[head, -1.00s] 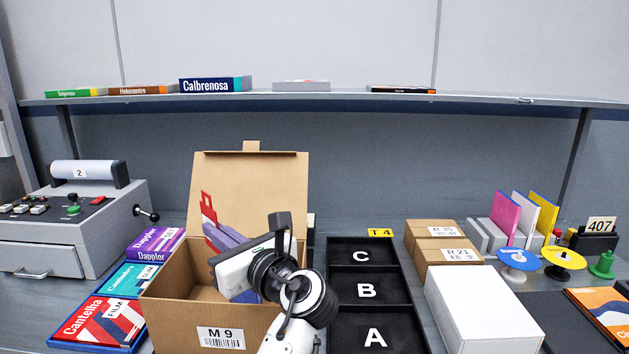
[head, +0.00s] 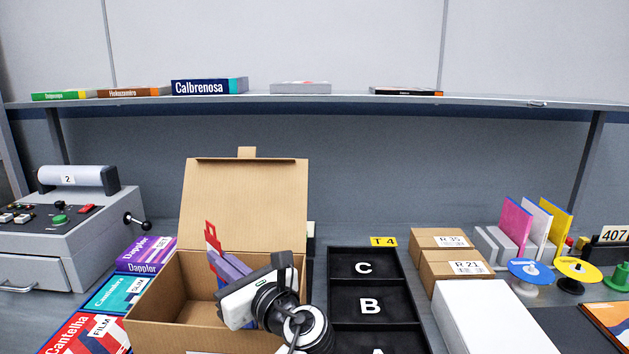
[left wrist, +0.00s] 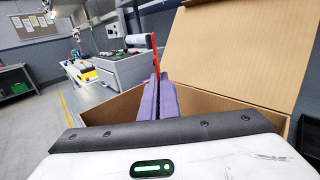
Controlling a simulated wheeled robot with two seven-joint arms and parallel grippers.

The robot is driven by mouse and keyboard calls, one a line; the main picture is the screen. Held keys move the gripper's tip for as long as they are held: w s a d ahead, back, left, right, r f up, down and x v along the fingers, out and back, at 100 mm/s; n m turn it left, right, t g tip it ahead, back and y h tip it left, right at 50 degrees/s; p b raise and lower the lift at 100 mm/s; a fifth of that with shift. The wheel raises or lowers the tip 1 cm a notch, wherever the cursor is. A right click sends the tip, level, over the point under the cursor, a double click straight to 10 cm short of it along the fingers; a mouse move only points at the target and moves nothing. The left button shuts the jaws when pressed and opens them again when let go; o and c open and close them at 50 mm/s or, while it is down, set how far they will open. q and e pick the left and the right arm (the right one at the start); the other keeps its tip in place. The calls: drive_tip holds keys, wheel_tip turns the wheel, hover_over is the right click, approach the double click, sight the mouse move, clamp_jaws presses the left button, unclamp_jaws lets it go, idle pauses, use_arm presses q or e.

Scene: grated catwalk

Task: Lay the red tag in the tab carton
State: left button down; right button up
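The tab carton (head: 170,339) is a brown cardboard box with its lid (head: 243,195) raised at the back and a small tab on the lid's top edge. My left gripper (head: 222,262), with purple fingers, is shut on the red tag (head: 212,241). The tag stands upright above the fingertips, over the carton's opening. It also shows between the fingers in the left wrist view (left wrist: 154,54), with the carton's walls around it. The tag's lower part is hidden by the fingers. My right gripper is in neither view.
A black tray (head: 334,290) with lettered compartments stands right of the carton. Small brown boxes (head: 440,265) and a white box (head: 495,320) lie beyond it. Film cases (head: 118,290) and a grey machine (head: 60,240) are to the left. A shelf (head: 330,99) runs above.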

use_arm(q)
drive_tip(key=c, duration=2)
unclamp_jaws()
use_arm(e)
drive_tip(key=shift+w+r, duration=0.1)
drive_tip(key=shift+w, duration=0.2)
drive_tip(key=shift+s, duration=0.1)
